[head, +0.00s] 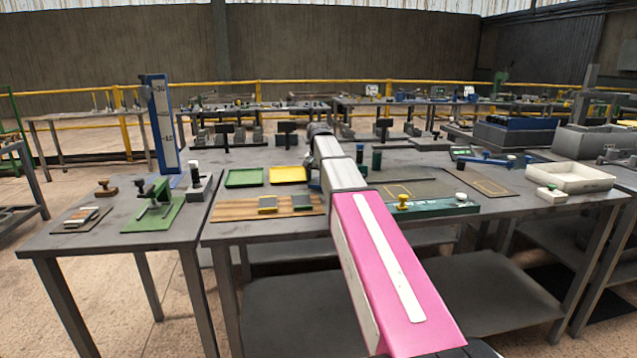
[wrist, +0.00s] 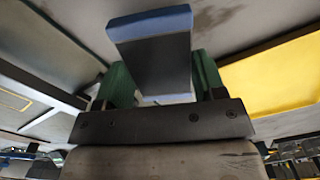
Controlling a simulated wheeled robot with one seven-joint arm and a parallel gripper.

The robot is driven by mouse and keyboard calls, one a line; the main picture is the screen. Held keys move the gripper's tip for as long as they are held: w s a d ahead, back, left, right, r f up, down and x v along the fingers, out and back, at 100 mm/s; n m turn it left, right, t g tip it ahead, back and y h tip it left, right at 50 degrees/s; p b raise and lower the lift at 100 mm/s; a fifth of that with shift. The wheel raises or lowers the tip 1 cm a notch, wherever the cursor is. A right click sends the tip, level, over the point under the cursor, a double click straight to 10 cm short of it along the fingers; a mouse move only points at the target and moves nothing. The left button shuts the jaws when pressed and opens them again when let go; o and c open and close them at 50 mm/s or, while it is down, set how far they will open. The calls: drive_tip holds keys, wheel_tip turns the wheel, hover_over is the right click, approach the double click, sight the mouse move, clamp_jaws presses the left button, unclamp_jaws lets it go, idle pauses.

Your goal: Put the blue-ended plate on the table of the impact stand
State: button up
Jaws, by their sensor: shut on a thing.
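My gripper (wrist: 162,82) is shut on the blue-ended plate (wrist: 152,62), a dark plate with a blue strip at each end. The plate sits between the two green fingers in the wrist view. In the head view my own arm largely hides the gripper and the plate, near the yellow tray. A tall blue post with a white scale (head: 163,125) stands at the left and looks like the impact stand. Its foot and table are not clearly seen.
A green tray (head: 246,178) and a yellow tray (head: 288,174) lie on the bench. A wooden board (head: 232,209) in front bears two small plates (head: 267,204). A green press-like tool (head: 156,200) stands at the left. A white bin (head: 570,178) is at the right.

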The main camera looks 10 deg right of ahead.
drive_tip(key=shift+f, duration=0.55)
drive_tip(key=o, duration=1.4)
drive_tip(key=shift+f, duration=0.15)
